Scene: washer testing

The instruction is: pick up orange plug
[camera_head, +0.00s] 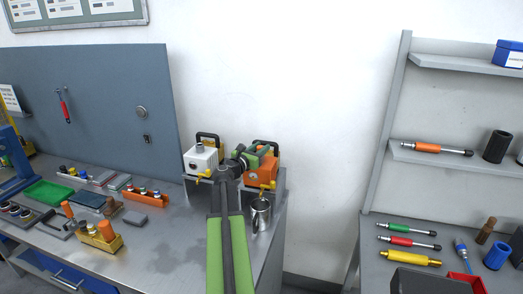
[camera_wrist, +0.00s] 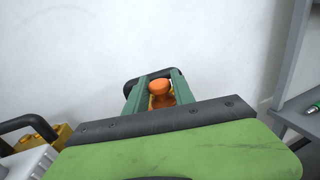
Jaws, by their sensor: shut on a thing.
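An orange plug (camera_wrist: 159,87) with a rounded top sits between the two green fingers of my gripper (camera_wrist: 158,95) in the wrist view. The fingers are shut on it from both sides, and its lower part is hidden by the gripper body. In the head view my gripper (camera_head: 258,154) is at the top of an orange unit (camera_head: 258,175) with a black handle, at the back right of the bench. The plug is mostly hidden there by my gripper. I cannot tell whether the plug is clear of the unit.
A white unit (camera_head: 202,159) with a black handle stands left of the orange one. A metal mug (camera_head: 261,214) stands close to my arm on the right. Shelves (camera_head: 431,156) with tools are further right.

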